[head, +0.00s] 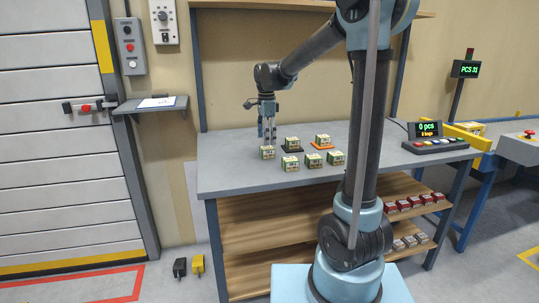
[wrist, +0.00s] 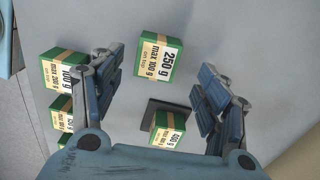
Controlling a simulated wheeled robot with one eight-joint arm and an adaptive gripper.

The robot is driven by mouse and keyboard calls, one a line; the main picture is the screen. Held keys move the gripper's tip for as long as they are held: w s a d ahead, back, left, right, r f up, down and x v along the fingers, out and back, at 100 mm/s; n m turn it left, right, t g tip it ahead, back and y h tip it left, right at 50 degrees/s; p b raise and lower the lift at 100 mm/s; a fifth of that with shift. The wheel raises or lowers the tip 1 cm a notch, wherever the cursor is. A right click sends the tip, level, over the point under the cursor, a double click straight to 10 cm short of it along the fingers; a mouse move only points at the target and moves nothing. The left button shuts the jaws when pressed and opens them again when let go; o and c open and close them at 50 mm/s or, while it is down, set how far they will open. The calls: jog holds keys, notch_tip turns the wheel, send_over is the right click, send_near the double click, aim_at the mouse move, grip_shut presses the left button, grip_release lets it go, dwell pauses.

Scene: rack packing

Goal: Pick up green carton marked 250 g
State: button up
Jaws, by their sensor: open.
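The green carton marked 250 g (wrist: 157,58) stands on the table, with its white label facing up in the wrist view. It appears between the two fingers, toward the top of that view, with clear space on both sides. In the head view it looks to be the leftmost carton (head: 267,153). My gripper (head: 269,139) is open and empty, pointing down just above or behind that carton; the exact height gap is hard to tell.
A carton marked 400 g (wrist: 168,129) sits on a dark pad (wrist: 152,107). Another carton (head: 323,140) sits on an orange pad (head: 321,147). Several more cartons (head: 313,160) stand in a front row. The grey table (head: 228,165) is clear at left. A counter console (head: 430,145) is at right.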

aim_at(267, 147)
jog(key=shift+d+f, duration=0.1)
jog(key=shift+f, duration=2.85)
jog(key=c, duration=1.3)
